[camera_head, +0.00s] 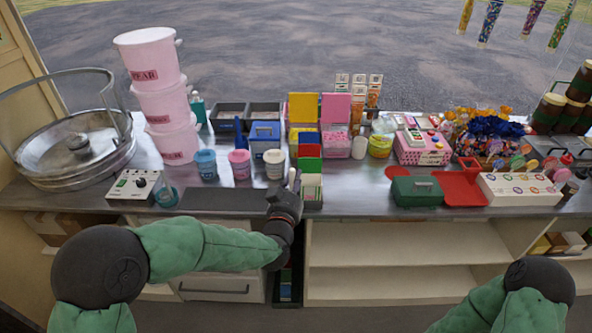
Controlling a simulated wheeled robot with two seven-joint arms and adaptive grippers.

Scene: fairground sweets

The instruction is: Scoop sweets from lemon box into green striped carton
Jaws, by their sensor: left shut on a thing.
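My left gripper (291,190) is at the front of the counter, left of a green and white carton (313,188). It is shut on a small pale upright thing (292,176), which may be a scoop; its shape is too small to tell. The carton looks like the green striped one; its stripes are hard to make out. A box with a raised yellow lid (302,107) stands farther back and may be the lemon box; its contents are not clear. My right gripper is out of view; only that arm shows at lower right.
Stacked pink tubs (160,95) and a round metal pan (75,150) stand at left. Small tubs (239,164) and a blue box (265,136) are behind the gripper. A green case (416,190) and white tray (520,189) are at right.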

